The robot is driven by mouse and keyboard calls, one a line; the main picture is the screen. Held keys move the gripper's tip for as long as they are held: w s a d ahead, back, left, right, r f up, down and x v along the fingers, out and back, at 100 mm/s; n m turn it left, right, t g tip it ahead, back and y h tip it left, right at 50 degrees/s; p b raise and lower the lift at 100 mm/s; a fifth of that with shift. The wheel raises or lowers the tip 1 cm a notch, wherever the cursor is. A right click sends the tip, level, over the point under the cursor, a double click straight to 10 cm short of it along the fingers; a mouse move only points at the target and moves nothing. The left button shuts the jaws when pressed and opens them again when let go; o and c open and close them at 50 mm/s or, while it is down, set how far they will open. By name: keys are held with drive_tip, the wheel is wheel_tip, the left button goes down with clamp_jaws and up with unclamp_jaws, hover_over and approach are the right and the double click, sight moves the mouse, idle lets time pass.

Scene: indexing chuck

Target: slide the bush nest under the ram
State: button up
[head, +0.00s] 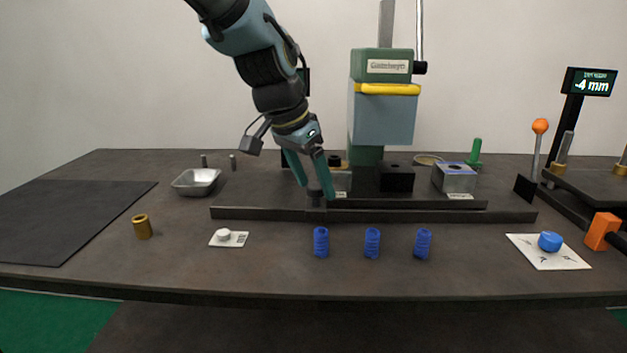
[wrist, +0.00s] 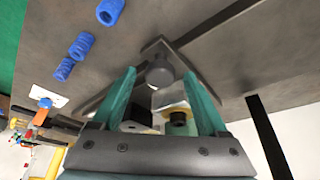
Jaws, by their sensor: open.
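A dark slide carriage (head: 440,203) with a row of blocks on it sits on a long dark rail (head: 400,215) in front of the green press. A black block (head: 396,179) and a grey block (head: 455,178) stand on it; a third station at its left is partly hidden by my gripper. I cannot tell which one is the bush nest. The blue-grey ram head (head: 384,117) is above the row. A dark round knob (head: 315,198) is at the carriage's left end. My gripper (head: 317,190) is open, with its fingertips on either side of the knob (wrist: 159,74).
Three blue ribbed bushes (head: 372,243) stand in front of the rail. A brass bush (head: 142,227), a metal tray (head: 196,182) and a white card (head: 229,238) are at the left. A display (head: 590,82) reading -4 mm and an orange-knobbed lever (head: 540,127) are at the right.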

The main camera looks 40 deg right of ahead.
drive_tip(key=shift+f, duration=0.15)
clamp_jaws()
idle(0.6)
drive_tip(key=shift+d, duration=0.1)
idle(0.8)
